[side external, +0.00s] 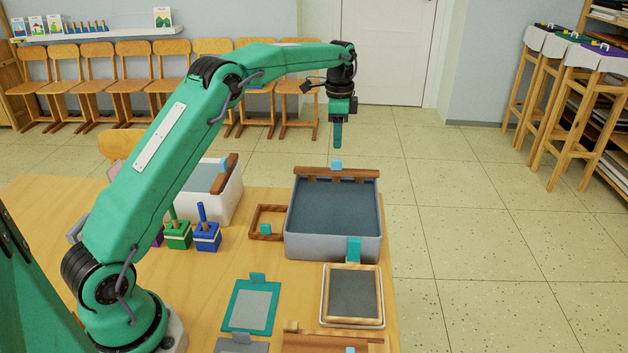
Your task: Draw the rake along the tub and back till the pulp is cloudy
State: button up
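A grey tub (291,243) stands near the table's right edge, filled with smooth dark grey-blue pulp (333,205). A brown wooden rake (352,174) with short teeth lies across the tub's far end, with a light blue block (336,164) on top. My gripper (338,146) points down above that block, apart from it. Its fingers overlap from this side, so any gap between them is hidden. Nothing shows held below it.
A white tub (228,205) with another brown bar stands left, partly behind my arm. An empty wooden frame (255,222), green and blue handled blocks (207,240), a teal-framed screen (236,307) and a wood-framed screen (352,321) lie around the grey tub. Chairs line the wall.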

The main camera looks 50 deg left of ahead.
aim_at(337, 160)
jog(key=shift+f, duration=3.55)
grip_shut()
